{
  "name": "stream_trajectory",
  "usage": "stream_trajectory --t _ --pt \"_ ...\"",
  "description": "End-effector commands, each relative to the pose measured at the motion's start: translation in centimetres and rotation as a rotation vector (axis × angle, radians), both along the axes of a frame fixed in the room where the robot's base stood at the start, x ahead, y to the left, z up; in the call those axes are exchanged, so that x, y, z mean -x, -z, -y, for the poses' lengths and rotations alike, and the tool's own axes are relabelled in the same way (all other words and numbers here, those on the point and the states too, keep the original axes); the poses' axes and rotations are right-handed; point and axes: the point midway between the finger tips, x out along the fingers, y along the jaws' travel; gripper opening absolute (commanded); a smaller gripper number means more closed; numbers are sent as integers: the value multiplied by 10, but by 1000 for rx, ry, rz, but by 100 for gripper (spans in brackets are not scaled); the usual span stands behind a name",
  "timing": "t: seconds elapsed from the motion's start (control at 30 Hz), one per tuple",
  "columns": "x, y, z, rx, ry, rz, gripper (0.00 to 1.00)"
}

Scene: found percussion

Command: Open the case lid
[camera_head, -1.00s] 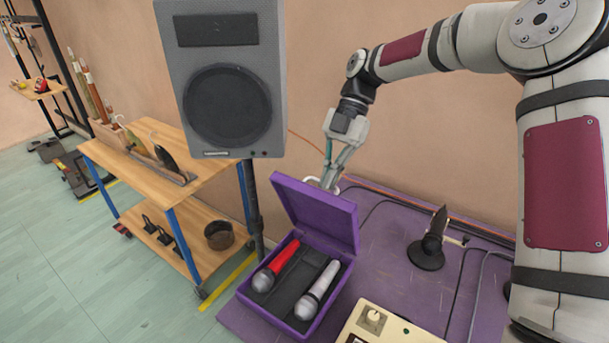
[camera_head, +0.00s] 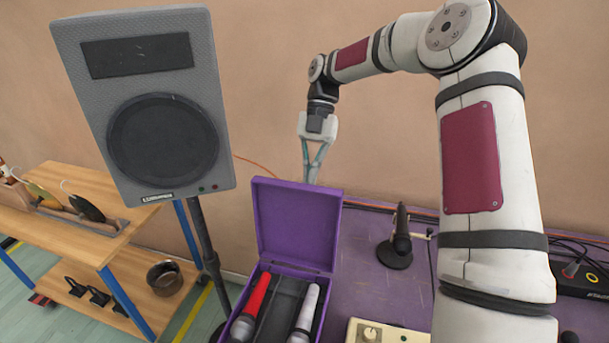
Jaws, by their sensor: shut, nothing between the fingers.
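The purple case (camera_head: 275,267) stands on the purple table with its lid (camera_head: 297,224) raised about upright at the back. Inside lie a red-handled microphone (camera_head: 251,306) on the left and a silver-white microphone (camera_head: 306,312) on the right, on a dark lining. The case's front is cut off by the bottom of the picture. My gripper (camera_head: 311,181) points down just behind the top edge of the lid, its fingers together and empty. Whether a fingertip touches the lid I cannot tell.
A grey loudspeaker (camera_head: 150,105) on a stand rises to the left of the case. A black microphone on a round stand (camera_head: 397,247) and a cream box (camera_head: 378,333) stand to the right. A wooden shelf unit (camera_head: 75,235) is at far left.

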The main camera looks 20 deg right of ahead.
Motion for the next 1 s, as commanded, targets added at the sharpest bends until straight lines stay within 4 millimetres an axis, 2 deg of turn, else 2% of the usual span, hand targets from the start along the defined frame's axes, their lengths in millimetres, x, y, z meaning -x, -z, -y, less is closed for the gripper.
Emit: stream_trajectory --t 0.03,0.23,0.43,0.8,1.0 --pt "2 8 -1 -1 -5 -14 0" --pt "2 8 -2 -3 -5 -14 0" --pt "-3 -1 2 -3 -4 -12 0" --pt "-33 -57 26 -2 0 -1 0" --pt "-46 -80 37 0 1 -1 0"
